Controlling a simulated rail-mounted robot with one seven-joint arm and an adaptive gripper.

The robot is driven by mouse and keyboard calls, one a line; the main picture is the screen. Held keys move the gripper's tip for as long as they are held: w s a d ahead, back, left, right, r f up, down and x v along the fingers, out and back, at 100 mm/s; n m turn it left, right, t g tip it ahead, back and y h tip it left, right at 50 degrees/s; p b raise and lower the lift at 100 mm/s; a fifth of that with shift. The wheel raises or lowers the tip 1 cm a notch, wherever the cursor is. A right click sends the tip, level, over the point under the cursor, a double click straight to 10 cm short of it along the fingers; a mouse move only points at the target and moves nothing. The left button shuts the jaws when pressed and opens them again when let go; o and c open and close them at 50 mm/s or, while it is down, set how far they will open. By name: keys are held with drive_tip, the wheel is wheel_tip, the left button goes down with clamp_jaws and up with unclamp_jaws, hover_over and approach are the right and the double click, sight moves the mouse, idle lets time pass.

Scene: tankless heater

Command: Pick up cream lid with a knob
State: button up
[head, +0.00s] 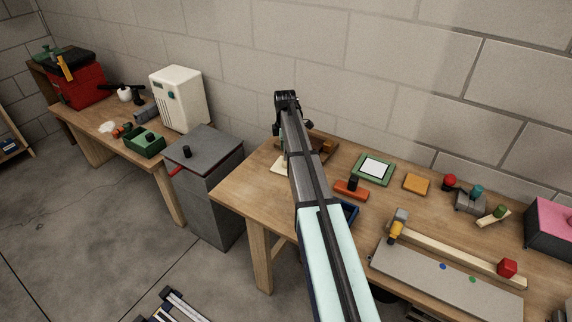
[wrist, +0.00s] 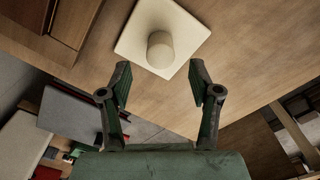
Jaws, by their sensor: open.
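The cream lid (wrist: 183,24) is a flat square plate with a round cream knob (wrist: 160,49) on top. In the wrist view it lies on the wooden table near its edge, at the top middle. In the head view only a corner of the cream lid (head: 279,165) shows, left of my arm, which hides the rest. My gripper (wrist: 161,76) is open and empty in the wrist view, its two fingers apart, with the knob just beyond the tips and between their lines. I cannot tell the height gap. In the head view my gripper (head: 287,100) shows at the arm's far end.
A brown wooden tray or box (wrist: 65,27) lies close left of the lid. An orange-red block with a dark knob (head: 351,188) and a green framed pad (head: 374,169) lie to the right. A grey cabinet (head: 206,200) stands left of the table.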

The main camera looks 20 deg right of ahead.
sight(286, 162)
drive_tip(key=shift+f+p, duration=1.15)
drive_tip(key=shift+f, duration=1.5)
clamp_jaws()
